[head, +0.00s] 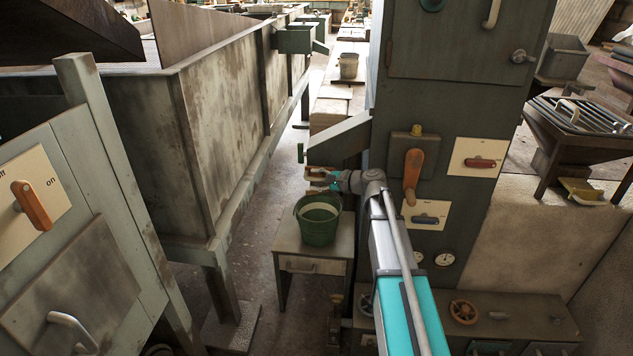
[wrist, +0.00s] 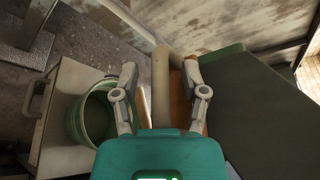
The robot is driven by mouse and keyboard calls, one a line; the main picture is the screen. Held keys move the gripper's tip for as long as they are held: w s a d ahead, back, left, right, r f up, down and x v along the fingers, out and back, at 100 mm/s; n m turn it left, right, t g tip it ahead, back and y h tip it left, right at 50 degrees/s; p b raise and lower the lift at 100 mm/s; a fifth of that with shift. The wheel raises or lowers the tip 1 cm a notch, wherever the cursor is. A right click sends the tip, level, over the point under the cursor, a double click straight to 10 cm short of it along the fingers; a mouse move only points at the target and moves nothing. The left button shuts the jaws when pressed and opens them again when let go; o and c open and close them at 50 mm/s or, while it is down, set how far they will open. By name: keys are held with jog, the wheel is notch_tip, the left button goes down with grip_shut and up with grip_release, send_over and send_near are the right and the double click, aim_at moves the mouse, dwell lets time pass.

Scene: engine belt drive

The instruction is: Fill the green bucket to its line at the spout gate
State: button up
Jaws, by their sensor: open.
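The green bucket (head: 318,228) stands upright on a small wooden stand (head: 288,238), below the grey spout (head: 340,140). A pale band shows inside its rim; whether that is the line or the contents is unclear. In the wrist view the bucket (wrist: 78,128) is at the lower left, partly hidden by my gripper. My gripper (head: 322,178) is open just under the spout and above the bucket. In the wrist view a tan rod-like handle (wrist: 161,85) lies between the open fingers (wrist: 159,66), with visible gaps. The spout's dark green side (wrist: 255,110) fills the right.
The spout comes from a tall grey cabinet (head: 455,100) with an orange lever (head: 413,172) and switch plates. A long stained bin (head: 225,85) stands left of the bucket. A narrow strip of floor (head: 258,190) is clear between bin and stand.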

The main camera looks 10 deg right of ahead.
grip_shut()
dwell(0.3)
jog(key=shift+s+a, duration=0.2)
jog(key=shift+s, duration=0.35)
jog(key=shift+s+a, duration=0.15)
jog(key=shift+s, duration=0.35)
grip_release()
